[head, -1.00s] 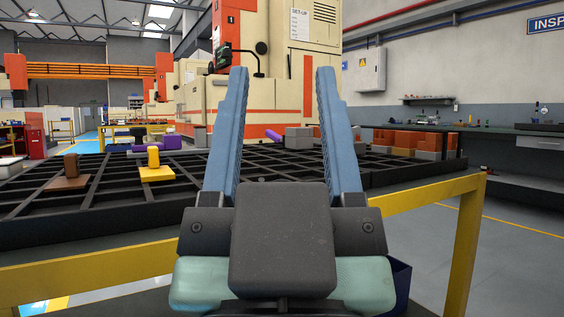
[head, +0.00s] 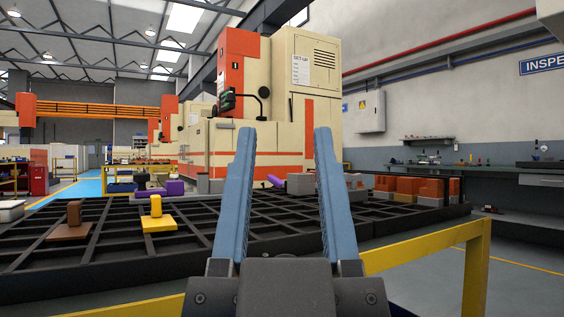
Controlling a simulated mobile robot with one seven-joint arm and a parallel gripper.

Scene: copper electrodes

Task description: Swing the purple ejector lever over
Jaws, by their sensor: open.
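A small purple slanted bar (head: 276,181), which looks like the lever, shows between my fingers in the head view, well beyond them. It sits beside a grey block (head: 300,184) at the far side of the black grid table (head: 95,262). My gripper (head: 284,132) points away from me with its two long blue fingers apart and nothing between them. It is over the near part of the table. The bar's mount is too small to make out, and the right finger hides part of the blocks beside it.
A yellow block with a post (head: 156,216) and a brown one (head: 73,218) stand on the left of the grid. A purple block (head: 175,188) lies farther back. Orange blocks (head: 405,187) stand at the far right. A yellow rail (head: 425,250) runs along the near edge.

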